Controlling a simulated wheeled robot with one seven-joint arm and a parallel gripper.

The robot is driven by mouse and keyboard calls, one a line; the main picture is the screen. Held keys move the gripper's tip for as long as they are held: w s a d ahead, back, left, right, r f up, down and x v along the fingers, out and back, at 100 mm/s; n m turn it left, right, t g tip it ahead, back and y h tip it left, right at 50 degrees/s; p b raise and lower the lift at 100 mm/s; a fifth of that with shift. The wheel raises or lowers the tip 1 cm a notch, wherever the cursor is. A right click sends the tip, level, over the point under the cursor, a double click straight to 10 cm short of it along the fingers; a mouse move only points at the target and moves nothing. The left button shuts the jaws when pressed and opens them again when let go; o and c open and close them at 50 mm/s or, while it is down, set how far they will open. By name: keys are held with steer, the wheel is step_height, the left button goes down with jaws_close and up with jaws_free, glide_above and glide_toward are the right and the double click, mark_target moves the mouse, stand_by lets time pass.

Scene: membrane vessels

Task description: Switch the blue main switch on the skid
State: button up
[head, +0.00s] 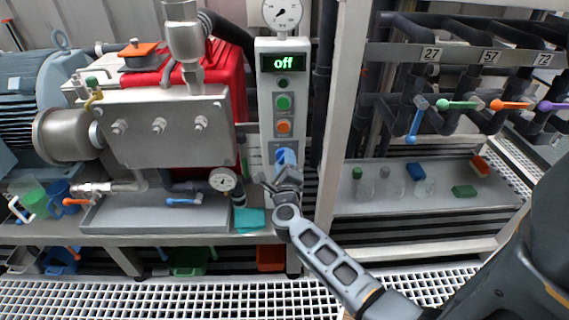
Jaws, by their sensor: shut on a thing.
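The blue main switch (286,157) sits low on the grey control panel (267,170) of the skid. The panel's display (283,62) reads "off" in green. My gripper (283,172) is at the switch, reaching up from the lower right, and is shut on it. The fingers hide the lower part of the switch, so its exact angle cannot be told. A green button (283,102) and an orange button (284,126) are above the switch on the same panel.
A white post (340,110) stands just right of the panel. Valves with coloured handles (455,104) and a shelf with bottles (385,175) are further right. A pressure gauge (222,180) and a teal cloth (249,220) are left of my gripper.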

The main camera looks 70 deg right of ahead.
steer(key=shift+c, duration=1.2)
steer(key=shift+r+n+p, duration=0.2)
steer(key=shift+n+p, duration=0.7)
steer(key=shift+p, duration=0.3)
steer(key=shift+n+p, duration=1.2)
steer(key=shift+p, duration=0.05)
steer(key=n+p, duration=0.3)
steer(key=n, duration=0.1)
steer(key=shift+n, duration=0.3)
steer(key=shift+f+n+p, duration=0.1)
steer(key=shift+n+p, duration=1.1)
steer(key=shift+n, duration=0.3)
